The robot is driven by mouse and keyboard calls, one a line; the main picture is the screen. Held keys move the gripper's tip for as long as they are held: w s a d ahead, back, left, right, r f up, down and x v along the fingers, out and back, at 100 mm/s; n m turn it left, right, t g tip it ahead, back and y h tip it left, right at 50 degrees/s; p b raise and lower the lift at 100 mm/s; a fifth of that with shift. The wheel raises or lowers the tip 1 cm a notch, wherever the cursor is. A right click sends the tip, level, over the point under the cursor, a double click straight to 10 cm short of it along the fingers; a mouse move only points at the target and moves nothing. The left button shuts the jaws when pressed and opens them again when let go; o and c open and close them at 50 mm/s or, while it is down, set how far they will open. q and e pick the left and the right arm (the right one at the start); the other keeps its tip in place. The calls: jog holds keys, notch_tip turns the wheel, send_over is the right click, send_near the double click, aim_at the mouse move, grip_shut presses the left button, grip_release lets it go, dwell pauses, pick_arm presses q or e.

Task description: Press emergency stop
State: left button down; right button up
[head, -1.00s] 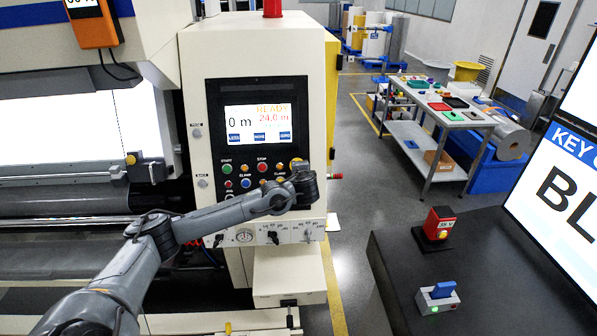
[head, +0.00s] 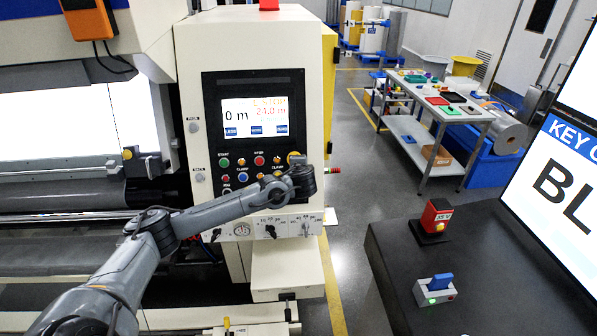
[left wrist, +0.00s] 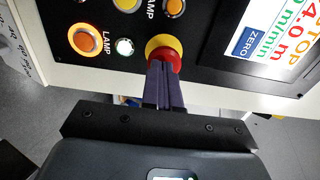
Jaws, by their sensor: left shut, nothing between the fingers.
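The emergency stop in the left wrist view is a red mushroom button (left wrist: 174,60) with a yellow collar (left wrist: 164,42), on the black control panel. My left gripper (left wrist: 163,68) is shut and empty. Its dark fingertips overlap the red button and appear to touch it; the exact contact is hidden by the fingers. In the head view my left arm reaches across the panel's lower part; its wrist hides most of the button, and only a yellow bit (head: 293,155) shows. The panel screen (head: 255,118) reads "E STOP" and 24.0 m. My right gripper is not in view.
Coloured buttons and lamps (head: 241,163) sit left of the emergency stop, with knobs (head: 270,231) below. At right, a dark desk (head: 400,270) holds a red switch box (head: 436,217) and a grey box with a blue handle (head: 435,289). Behind is a work table (head: 440,112).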

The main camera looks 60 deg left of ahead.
pick_arm(q)
jog(key=v, duration=1.3)
jog(key=shift+d+r+b, duration=0.2)
jog(key=shift+r+b, duration=0.05)
jog(key=shift+b, duration=0.15)
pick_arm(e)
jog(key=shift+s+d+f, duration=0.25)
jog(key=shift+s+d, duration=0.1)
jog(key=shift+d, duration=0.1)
